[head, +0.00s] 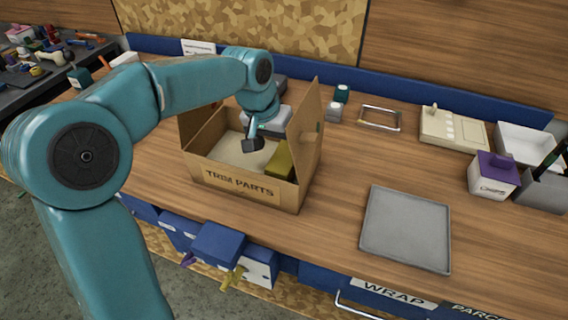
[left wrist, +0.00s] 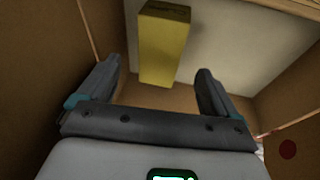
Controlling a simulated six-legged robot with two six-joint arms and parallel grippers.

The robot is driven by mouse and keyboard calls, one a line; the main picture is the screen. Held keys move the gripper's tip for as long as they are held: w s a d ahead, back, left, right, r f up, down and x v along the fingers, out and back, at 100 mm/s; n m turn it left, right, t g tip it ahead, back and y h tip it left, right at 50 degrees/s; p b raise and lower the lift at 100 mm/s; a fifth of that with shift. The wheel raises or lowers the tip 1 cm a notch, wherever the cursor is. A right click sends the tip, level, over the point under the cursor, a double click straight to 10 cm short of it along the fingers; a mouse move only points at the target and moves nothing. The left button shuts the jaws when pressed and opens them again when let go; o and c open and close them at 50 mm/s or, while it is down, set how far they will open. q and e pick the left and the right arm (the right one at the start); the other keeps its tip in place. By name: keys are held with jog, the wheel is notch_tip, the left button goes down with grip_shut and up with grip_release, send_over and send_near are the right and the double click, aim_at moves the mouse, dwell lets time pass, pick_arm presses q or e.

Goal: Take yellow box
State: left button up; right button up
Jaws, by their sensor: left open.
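My left gripper (head: 254,141) reaches down into the cardboard box, to the left of the yellow box. In the left wrist view my left gripper (left wrist: 158,82) is open, with its two fingers apart and nothing between them. The yellow box lies ahead of the gap, apart from the fingers. My right gripper is not in view.
The cardboard box's raised flap (head: 304,120) stands on its right side. A grey tray (head: 406,228) lies empty to the right. A beige device (head: 453,127), white bin (head: 526,143) and purple-topped box (head: 492,176) stand at the right. Bare wood lies between.

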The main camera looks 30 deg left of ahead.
aim_at(283, 157)
pick_arm(q)
jog(key=x, duration=0.4)
jog(key=shift+w+f, duration=0.2)
jog(key=shift+f, duration=0.1)
jog(key=shift+s+r, duration=0.15)
jog(key=c, duration=1.5)
